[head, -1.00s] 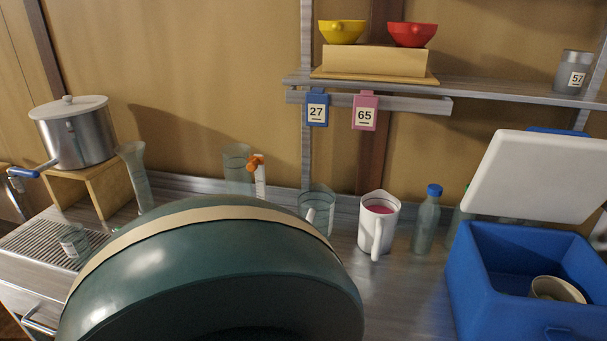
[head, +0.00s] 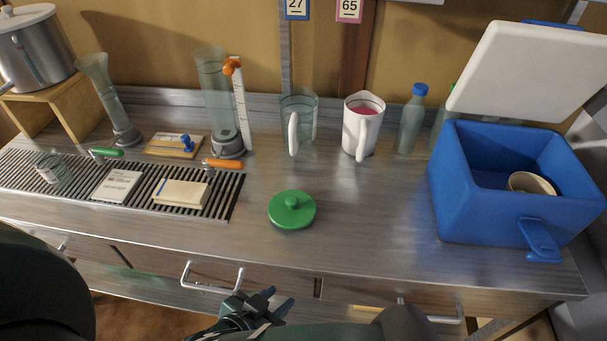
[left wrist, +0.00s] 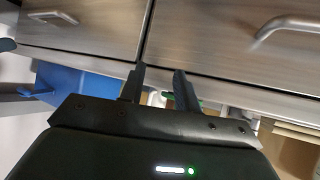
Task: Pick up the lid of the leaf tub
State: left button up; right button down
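A round green lid (head: 292,209) with a knob on top lies on the metal counter, near the middle of its front part. It lies flat with clear space around it. I cannot see a leaf tub under it or identify one elsewhere. My left gripper (head: 278,300) is low in front of the drawers, below the counter's front edge and nearer to me than the lid. Its two fingers are apart with nothing between them. In the left wrist view the open fingers (left wrist: 160,85) point toward the drawer fronts. My right gripper is not in view.
A blue cooler box (head: 480,215) with its white lid raised stands at the right. A white jug (head: 361,130), a clear beaker (head: 300,118) and a bottle (head: 411,122) stand behind the green lid. A slatted drain (head: 225,195) with small items is left.

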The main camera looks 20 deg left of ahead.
aim_at(290, 210)
jog(key=u, duration=0.65)
jog(key=z, duration=0.55)
jog(key=j+z, duration=0.15)
jog(key=z, duration=0.3)
jog(key=k+j+z, duration=0.1)
jog(key=z, duration=0.3)
jog(key=k+j+z, duration=0.1)
jog(key=z, duration=0.35)
jog(key=j, duration=0.3)
jog(key=k, duration=0.2)
jog(key=i+u, duration=0.1)
jog(key=u, duration=0.85)
jog(key=i+l+u, duration=0.1)
jog(key=u, duration=0.4)
